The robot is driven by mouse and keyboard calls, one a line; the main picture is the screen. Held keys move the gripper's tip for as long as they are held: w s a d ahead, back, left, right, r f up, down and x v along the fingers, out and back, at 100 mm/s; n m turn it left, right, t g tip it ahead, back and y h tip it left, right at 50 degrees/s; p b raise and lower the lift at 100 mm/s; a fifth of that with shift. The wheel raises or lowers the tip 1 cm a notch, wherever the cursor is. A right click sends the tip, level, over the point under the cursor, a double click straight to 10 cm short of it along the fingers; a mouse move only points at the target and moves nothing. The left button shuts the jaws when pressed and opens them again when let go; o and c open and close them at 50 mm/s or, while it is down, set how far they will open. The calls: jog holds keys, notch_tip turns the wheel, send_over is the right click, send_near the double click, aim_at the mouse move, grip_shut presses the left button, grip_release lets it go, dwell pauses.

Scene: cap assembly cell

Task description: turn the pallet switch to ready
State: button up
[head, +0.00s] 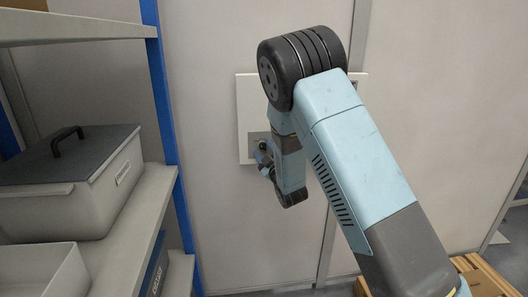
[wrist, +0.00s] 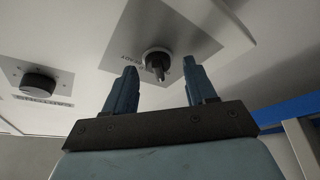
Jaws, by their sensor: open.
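A white panel (head: 246,105) is mounted on the wall behind my arm, which hides much of it. In the wrist view, the panel carries a black rotary switch (wrist: 157,61) with a protruding handle, on a grey plate. Lettering beside it appears to end in "READY", partly hidden and tilted. My gripper (wrist: 160,64) is open, with one blue finger on each side of this switch in the picture. I cannot tell whether the fingers touch it. In the head view my gripper (head: 264,160) is close to the panel, mostly behind my wrist.
A second black knob (wrist: 39,84) sits on its own plate to the left in the wrist view. A shelf unit with a blue post (head: 165,110) stands at left, holding a dark-lidded grey bin (head: 75,195). A wooden pallet (head: 480,275) lies at lower right.

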jog(key=shift+c, duration=0.5)
jog(key=c, duration=0.9)
jog(key=shift+c, duration=0.2)
jog(key=shift+m, duration=0.3)
jog(key=m+t+h, duration=0.1)
jog(key=m, duration=0.2)
jog(key=m+t+h, duration=0.1)
jog(key=m, duration=0.2)
jog(key=shift+a, duration=0.1)
jog(key=m+h, duration=0.1)
jog(key=m, duration=0.2)
jog(key=m+t+h, duration=0.1)
jog(key=m+h, duration=0.1)
jog(key=m, duration=0.1)
jog(key=shift+m+h, duration=0.3)
jog(key=shift+m, duration=0.1)
jog(key=m+h, duration=0.1)
jog(key=m, duration=0.2)
jog(key=m+h, duration=0.2)
jog(key=m, duration=0.1)
jog(key=shift+a+m, duration=0.15)
jog(key=shift+m, duration=0.15)
jog(key=shift+f+m+g+h, duration=0.15)
jog(key=shift+m+h, duration=0.6)
jog(key=shift+m, duration=0.6)
jog(key=shift+r+m+g+h, duration=0.15)
jog(key=shift+m+h, duration=0.6)
jog(key=shift+m, duration=0.6)
jog(key=shift+f, duration=0.1)
